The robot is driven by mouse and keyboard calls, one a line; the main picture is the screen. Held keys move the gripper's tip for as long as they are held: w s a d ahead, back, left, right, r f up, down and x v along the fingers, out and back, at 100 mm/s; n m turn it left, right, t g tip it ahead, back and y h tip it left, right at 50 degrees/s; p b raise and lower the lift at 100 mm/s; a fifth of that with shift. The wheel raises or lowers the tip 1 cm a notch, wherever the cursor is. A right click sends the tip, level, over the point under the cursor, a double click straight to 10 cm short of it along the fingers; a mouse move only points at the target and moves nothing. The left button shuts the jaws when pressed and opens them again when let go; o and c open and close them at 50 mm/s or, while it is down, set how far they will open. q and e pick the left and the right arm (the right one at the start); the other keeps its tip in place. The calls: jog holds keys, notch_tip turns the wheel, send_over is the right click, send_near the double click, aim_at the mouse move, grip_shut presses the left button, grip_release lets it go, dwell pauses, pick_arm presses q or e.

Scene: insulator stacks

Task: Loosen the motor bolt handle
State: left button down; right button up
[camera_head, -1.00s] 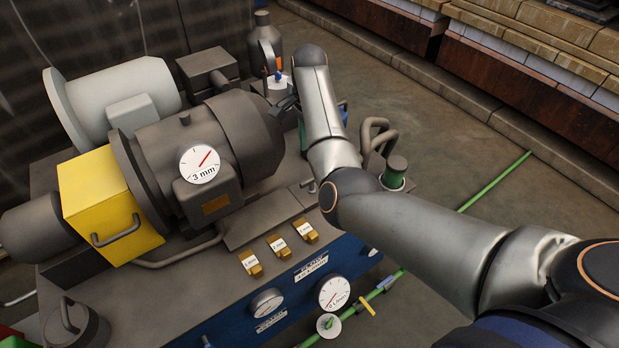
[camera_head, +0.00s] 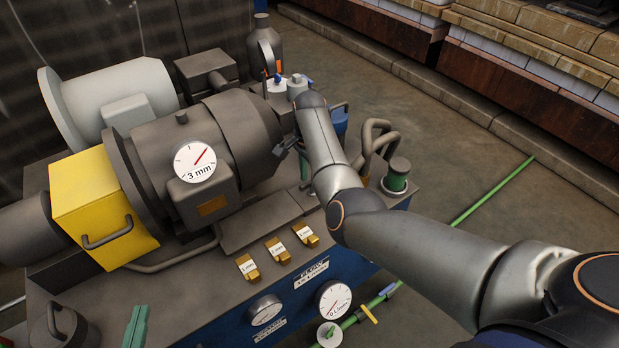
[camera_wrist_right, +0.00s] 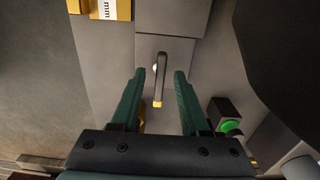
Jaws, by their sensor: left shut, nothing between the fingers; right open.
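The right wrist view shows a slim metal handle (camera_wrist_right: 160,78) with a yellow tip on a grey plate, probably the motor bolt handle. My right gripper (camera_wrist_right: 158,76) is open, its dark green fingers on either side of the handle with visible gaps. In the head view the right forearm hides most of this gripper, beside the right end of the dark motor (camera_head: 200,140). I cannot make out the handle clearly there. My left gripper (camera_head: 136,318) is shut and empty at the bottom left of the head view, over the front of the bench, apart from the motor.
A dial (camera_head: 195,162) marked 3 mm is on the motor. A yellow box (camera_head: 95,200) stands left of it. Three labelled brass blocks (camera_head: 277,249) lie along the bench front. A green-topped post (camera_head: 397,177) and bent pipes (camera_head: 375,138) stand right of my right forearm.

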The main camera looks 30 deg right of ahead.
grip_shut()
dwell(0.3)
dwell(0.3)
